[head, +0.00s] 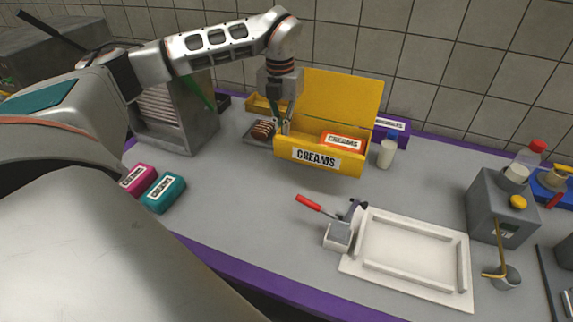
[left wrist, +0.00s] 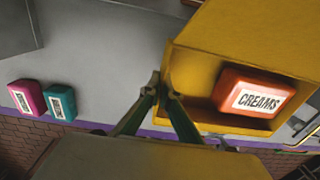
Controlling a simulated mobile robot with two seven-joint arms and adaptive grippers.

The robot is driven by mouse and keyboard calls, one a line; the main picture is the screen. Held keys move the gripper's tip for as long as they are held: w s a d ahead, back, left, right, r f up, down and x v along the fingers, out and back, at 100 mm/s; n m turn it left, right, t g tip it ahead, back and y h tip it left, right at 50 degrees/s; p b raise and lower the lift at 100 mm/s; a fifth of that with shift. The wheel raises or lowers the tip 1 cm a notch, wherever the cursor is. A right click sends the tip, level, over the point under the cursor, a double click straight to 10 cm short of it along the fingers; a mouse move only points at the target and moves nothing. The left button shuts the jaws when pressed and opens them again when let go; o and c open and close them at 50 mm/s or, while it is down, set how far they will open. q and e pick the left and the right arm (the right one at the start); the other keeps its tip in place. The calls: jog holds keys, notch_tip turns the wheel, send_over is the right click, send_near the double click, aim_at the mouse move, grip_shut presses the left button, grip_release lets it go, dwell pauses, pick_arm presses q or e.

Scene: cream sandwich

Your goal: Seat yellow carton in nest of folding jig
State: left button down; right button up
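The yellow carton (head: 352,164), labelled CREAMS, stands at the back of the counter with its lid (head: 342,98) raised. An orange CREAMS pack (head: 343,142) lies inside; it also shows in the left wrist view (left wrist: 255,97). My left gripper (head: 281,127) points down at the carton's left end. In the left wrist view its fingertips (left wrist: 162,90) are close together with the carton's left wall between them, and they look shut on it. The white folding jig (head: 455,296), with raised bars around a bare nest, lies at front right. A red-handled clamp (head: 322,208) stands at its left edge. My right gripper is out of view.
A pink pack (head: 138,180) and a teal pack (head: 163,193) lie at left. A tray of brown items (head: 264,131) sits left of the carton. A grey machine (head: 497,209) stands right of the jig.

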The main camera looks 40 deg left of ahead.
pick_arm(q)
notch_tip(320, 180, down, 7)
jog(key=shift+f, duration=0.1)
notch_tip(320, 180, down, 5)
jog(key=shift+r+p, duration=0.1)
jog(key=shift+p, duration=0.25)
jog(key=shift+f, duration=0.2)
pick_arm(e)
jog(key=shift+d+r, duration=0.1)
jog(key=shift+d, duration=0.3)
pick_arm(q)
jog(key=shift+f, duration=0.2)
jog(key=c, duration=2.3)
grip_release()
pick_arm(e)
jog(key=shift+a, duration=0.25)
